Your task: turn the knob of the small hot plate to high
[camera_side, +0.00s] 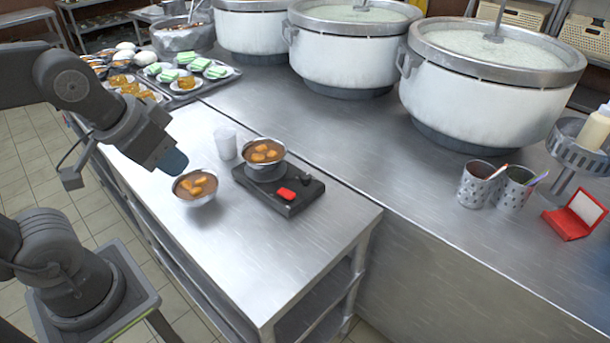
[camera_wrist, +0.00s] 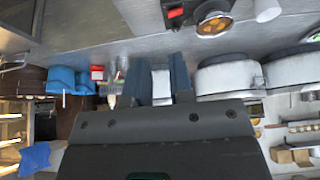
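The small hot plate (camera_side: 262,194) is a flat black unit on the steel side table. A metal bowl of broth with orange-brown pieces (camera_side: 264,152) sits on its burner. A red part (camera_side: 286,194) and a small dark knob-like part (camera_side: 305,180) are on its front end; the knob's setting is too small to read. In the wrist view the hot plate (camera_wrist: 188,14) is at the top edge, partly cut off. My gripper (camera_wrist: 157,62) has its two fingers apart with nothing between them. In the side view its blue-grey tip (camera_side: 173,162) is left of the hot plate, above a second bowl (camera_side: 195,187).
A translucent cup (camera_side: 225,143) stands left of the hot plate. Large white stockpots (camera_side: 480,95) line the back counter. Perforated utensil cups (camera_side: 478,185) and an open red case (camera_side: 575,216) are at right. The table's front part is clear.

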